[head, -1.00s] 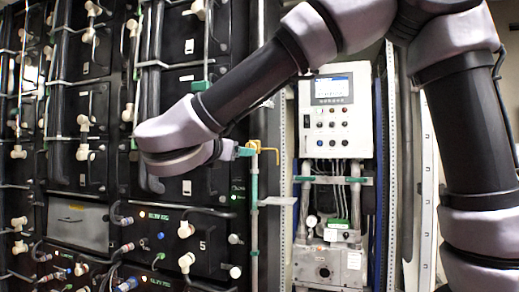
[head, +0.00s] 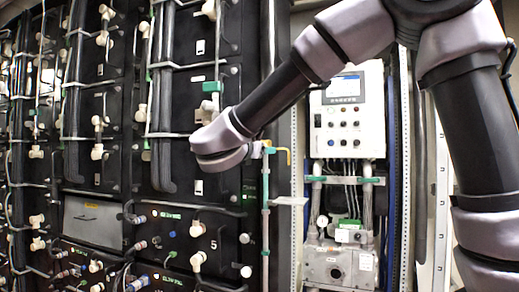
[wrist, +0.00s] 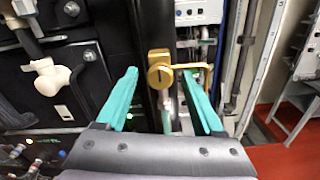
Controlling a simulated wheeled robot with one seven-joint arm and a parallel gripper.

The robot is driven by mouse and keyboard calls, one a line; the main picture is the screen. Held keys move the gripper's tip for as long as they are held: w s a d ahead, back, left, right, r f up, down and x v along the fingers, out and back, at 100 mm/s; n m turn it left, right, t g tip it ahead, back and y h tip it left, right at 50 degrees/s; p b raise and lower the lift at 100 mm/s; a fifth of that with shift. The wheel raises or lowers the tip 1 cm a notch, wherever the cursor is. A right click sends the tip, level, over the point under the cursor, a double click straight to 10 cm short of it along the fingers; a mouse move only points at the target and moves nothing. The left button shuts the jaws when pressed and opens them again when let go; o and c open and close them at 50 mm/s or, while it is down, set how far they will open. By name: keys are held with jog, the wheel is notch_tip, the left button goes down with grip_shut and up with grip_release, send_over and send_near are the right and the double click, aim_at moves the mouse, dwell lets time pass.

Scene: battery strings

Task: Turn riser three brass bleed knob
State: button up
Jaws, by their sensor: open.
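The brass bleed knob (wrist: 160,70) is a gold disc with a dark slot, on a pipe in the upper middle of the wrist view. A yellow lever-like arm (wrist: 190,66) reaches right from it. My gripper (wrist: 160,73) is open, with one teal finger on each side of the knob in the picture. I cannot tell whether the knob lies between the fingertips or just beyond them. No contact shows. In the head view the teal gripper (head: 263,149) is small, partly hidden by my wrist, beside the yellow fitting (head: 284,151) on the riser.
Black battery racks with white valves (head: 197,229) fill the left. A control box (head: 345,112) stands behind to the right, above grey pump gear (head: 340,266). A white valve (wrist: 50,76) sits left of my fingers. A metal upright (wrist: 262,65) stands to the right.

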grip_shut()
